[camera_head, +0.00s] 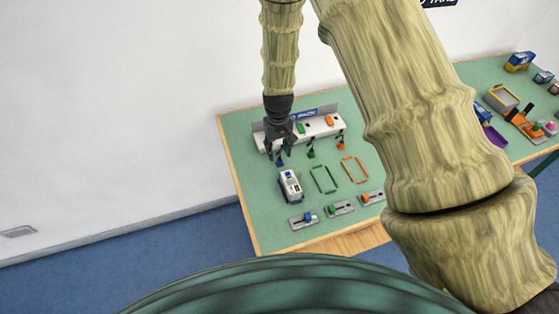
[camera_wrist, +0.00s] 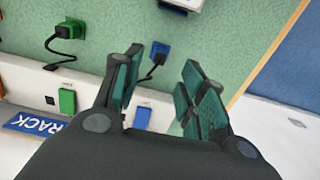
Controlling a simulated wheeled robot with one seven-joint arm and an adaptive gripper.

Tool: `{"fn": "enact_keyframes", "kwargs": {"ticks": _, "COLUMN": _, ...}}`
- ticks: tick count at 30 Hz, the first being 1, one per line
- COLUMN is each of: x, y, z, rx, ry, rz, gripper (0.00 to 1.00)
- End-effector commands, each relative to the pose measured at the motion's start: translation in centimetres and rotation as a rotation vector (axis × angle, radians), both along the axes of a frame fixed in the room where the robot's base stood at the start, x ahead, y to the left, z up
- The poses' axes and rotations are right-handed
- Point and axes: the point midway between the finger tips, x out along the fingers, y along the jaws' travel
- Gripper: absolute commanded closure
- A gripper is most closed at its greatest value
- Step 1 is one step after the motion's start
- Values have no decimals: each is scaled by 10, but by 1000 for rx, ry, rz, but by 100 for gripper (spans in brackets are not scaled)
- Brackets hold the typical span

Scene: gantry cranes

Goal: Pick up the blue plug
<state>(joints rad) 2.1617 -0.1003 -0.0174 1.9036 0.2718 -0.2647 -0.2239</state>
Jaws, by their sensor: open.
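The blue plug (camera_wrist: 160,50) lies on the green table top with a black cable running from it toward the white rack. It also shows in the head view (camera_head: 280,162), just below my gripper. My gripper (camera_wrist: 162,70) is open, its two fingers on either side of the cable in the wrist view. The plug appears just past the fingertips, between them, with nothing held. Whether a finger touches the plug or cable cannot be told. In the head view my gripper (camera_head: 281,152) points down in front of the rack.
A green plug (camera_wrist: 70,30) lies to the left. The white rack (camera_wrist: 20,78) carries a blue block (camera_wrist: 142,117) and a green block (camera_wrist: 67,101). A white device (camera_head: 290,185) stands nearby on the table (camera_head: 250,215). An orange plug (camera_head: 341,146) lies further right.

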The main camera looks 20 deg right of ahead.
Motion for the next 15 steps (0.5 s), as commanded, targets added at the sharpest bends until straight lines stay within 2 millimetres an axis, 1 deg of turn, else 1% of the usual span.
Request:
{"fn": "enact_keyframes", "kwargs": {"ticks": 6, "x": -8, "y": -3, "z": -19, "rx": 0, "ry": 3, "rz": -2, "gripper": 59}}
{"fn": "enact_keyframes", "kwargs": {"ticks": 12, "x": -8, "y": -3, "z": -37, "rx": 0, "ry": 3, "rz": -1, "gripper": 59}}
{"fn": "enact_keyframes", "kwargs": {"ticks": 15, "x": -7, "y": -3, "z": -41, "rx": 0, "ry": 1, "rz": -1, "gripper": 59}}
